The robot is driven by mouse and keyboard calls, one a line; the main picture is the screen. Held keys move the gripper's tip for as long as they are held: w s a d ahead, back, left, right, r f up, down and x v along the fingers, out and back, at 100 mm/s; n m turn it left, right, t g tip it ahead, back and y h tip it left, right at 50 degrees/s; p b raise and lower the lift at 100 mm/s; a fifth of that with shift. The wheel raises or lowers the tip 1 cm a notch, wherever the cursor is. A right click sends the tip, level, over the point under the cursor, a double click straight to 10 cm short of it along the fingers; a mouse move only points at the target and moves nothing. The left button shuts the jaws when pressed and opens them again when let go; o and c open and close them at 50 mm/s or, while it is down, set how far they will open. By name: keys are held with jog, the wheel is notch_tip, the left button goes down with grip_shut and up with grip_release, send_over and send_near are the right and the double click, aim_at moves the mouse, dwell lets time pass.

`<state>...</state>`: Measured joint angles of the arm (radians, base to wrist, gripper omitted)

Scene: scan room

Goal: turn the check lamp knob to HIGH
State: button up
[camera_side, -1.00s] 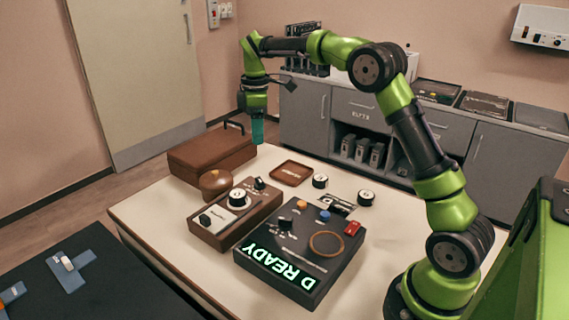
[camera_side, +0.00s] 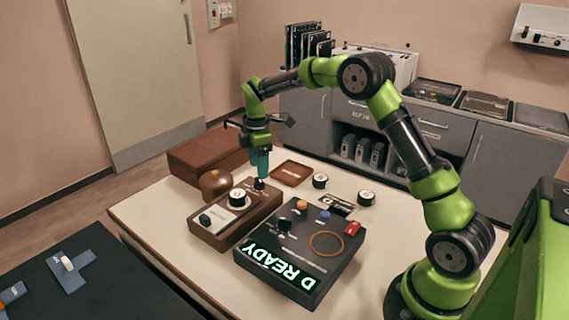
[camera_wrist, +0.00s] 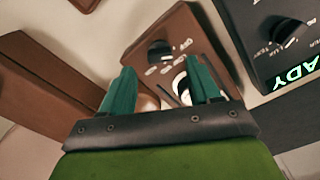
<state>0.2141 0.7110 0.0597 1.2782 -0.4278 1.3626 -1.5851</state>
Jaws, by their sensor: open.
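A small black knob (camera_side: 260,184) sits at the far end of a brown wooden box (camera_side: 222,232). In the wrist view the knob (camera_wrist: 160,51) has white markings beside it; I cannot read its setting clearly. My gripper (camera_side: 261,175) points down just above this knob in the side view. In the wrist view my gripper (camera_wrist: 163,72) shows two teal fingers spread apart, with nothing held between them. The knob appears just beyond the fingertips; whether they touch it I cannot tell. A dark console (camera_side: 300,245) with another black knob (camera_side: 286,225) stands beside the box.
A white round dial (camera_side: 238,198) and a black switch (camera_side: 205,220) share the wooden box. A brown tray (camera_side: 292,173) and two black-sided discs (camera_side: 320,181) lie behind.

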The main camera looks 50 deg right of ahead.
aim_at(259, 183)
jog(key=shift+f, duration=2.05)
jog(key=shift+c, duration=0.4)
jog(key=c, duration=1)
